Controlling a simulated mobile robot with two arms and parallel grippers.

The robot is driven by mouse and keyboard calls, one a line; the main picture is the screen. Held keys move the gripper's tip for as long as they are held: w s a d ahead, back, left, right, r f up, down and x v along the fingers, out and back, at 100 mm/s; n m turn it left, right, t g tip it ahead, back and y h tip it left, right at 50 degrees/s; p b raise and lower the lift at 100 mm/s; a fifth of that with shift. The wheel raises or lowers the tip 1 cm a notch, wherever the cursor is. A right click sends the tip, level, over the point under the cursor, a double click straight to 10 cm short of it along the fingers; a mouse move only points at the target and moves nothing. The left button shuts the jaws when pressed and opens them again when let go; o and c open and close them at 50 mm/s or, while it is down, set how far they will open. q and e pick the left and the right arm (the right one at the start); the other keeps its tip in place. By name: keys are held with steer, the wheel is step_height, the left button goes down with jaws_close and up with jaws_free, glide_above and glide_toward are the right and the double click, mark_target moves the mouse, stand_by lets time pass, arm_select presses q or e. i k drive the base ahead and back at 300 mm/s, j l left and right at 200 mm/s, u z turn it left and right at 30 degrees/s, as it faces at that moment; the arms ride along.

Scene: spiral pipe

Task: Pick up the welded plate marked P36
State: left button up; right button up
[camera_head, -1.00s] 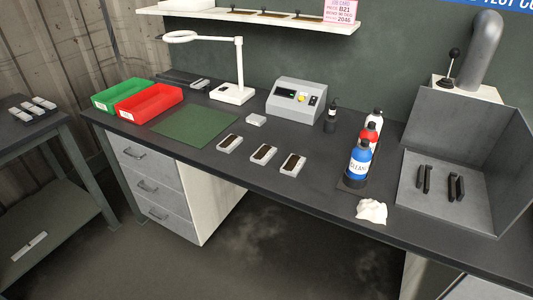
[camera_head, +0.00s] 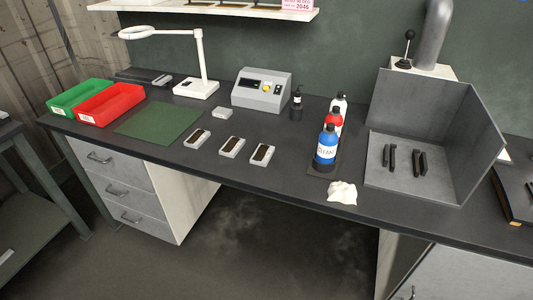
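Several small plates lie on the dark workbench. Three light grey blocks with dark brown tops sit in a row: the left plate (camera_head: 197,139), the middle plate (camera_head: 231,147) and the right plate (camera_head: 261,154). Their markings are too small to read, so I cannot tell which is P36. A plain pale block (camera_head: 222,113) sits behind them. Neither of my grippers is in view.
The workbench (camera_head: 290,195) also holds a green tray (camera_head: 66,105), a red tray (camera_head: 98,112), a green mat (camera_head: 157,121), a magnifier lamp (camera_head: 197,88), a control box (camera_head: 250,98), bottles (camera_head: 326,150), a crumpled cloth (camera_head: 342,192) and a grey booth (camera_head: 395,182) with dark bars.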

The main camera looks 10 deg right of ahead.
mark_target(262, 155)
steer(key=i+j+z, duration=0.15)
steer(key=j, duration=0.2)
steer(key=i+j+z, duration=0.1)
steer(key=j, duration=0.3)
steer(key=i+j+z, duration=0.15)
steer(key=j, duration=0.2)
steer(key=i+j+z, duration=0.15)
steer(key=j, duration=0.25)
